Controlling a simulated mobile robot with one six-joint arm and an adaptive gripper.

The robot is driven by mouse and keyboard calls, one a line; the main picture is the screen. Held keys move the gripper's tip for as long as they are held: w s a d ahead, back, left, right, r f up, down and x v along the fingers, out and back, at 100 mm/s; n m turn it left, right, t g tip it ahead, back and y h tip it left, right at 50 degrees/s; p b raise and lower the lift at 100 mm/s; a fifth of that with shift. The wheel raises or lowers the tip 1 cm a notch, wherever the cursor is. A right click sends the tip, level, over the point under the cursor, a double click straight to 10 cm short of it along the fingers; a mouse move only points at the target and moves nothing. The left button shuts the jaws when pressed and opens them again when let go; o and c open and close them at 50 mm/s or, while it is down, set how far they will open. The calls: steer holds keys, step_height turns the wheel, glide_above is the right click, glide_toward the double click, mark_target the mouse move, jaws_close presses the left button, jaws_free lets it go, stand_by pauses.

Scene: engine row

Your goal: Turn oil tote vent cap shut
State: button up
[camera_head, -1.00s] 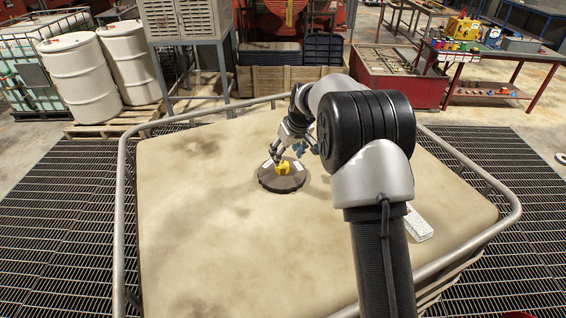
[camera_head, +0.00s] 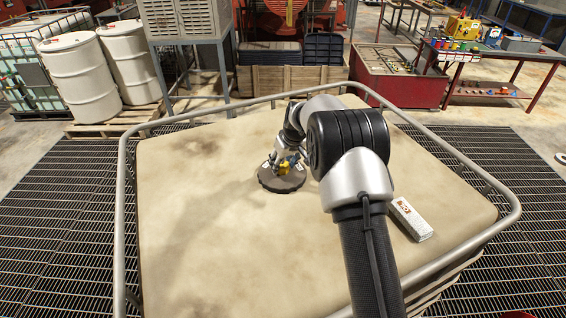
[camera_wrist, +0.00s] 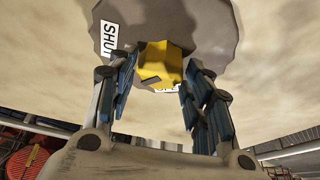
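The yellow vent cap grip (camera_head: 283,168) stands on a dark round lid (camera_head: 281,184) on top of the pale oil tote (camera_head: 210,240). My gripper (camera_head: 287,162) is down at the cap and partly covers it in the head view. In the wrist view, the yellow grip (camera_wrist: 160,62) sits between the two blue-padded fingers of my gripper (camera_wrist: 161,68). The fingers are apart, one on each side, with slim gaps; firm contact does not show. A white label reading "SHUT" (camera_wrist: 108,38) lies on the lid at left. A second label is mostly hidden behind the yellow grip.
A metal tube rail (camera_head: 121,200) runs around the tote top. A small white box (camera_head: 411,219) lies on the tote to the right of my arm. White drums (camera_head: 80,75) and a red bench (camera_head: 400,75) stand behind. The tote's left side is clear.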

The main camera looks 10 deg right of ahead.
steer(key=c, duration=0.6)
steer(key=shift+c, duration=0.2)
steer(key=shift+m, duration=0.3)
steer(key=shift+a+m+h, duration=0.15)
steer(key=shift+m+h, duration=0.35)
steer(key=shift+m, duration=0.4)
steer(key=m+h, duration=0.1)
steer(key=m, duration=0.1)
steer(key=shift+m+b, duration=0.3)
steer(key=shift+b, duration=0.1)
steer(key=m+h+b, duration=0.1)
steer(key=m, duration=0.1)
steer(key=m+h+b, duration=0.1)
steer(key=m, duration=0.2)
steer(key=shift+w+a+b, duration=0.1)
steer(key=shift+a+b, duration=0.05)
steer(key=shift+b, duration=0.25)
steer(key=shift+m+g, duration=0.3)
steer(key=o, duration=1.1)
steer(key=shift+c, duration=0.2)
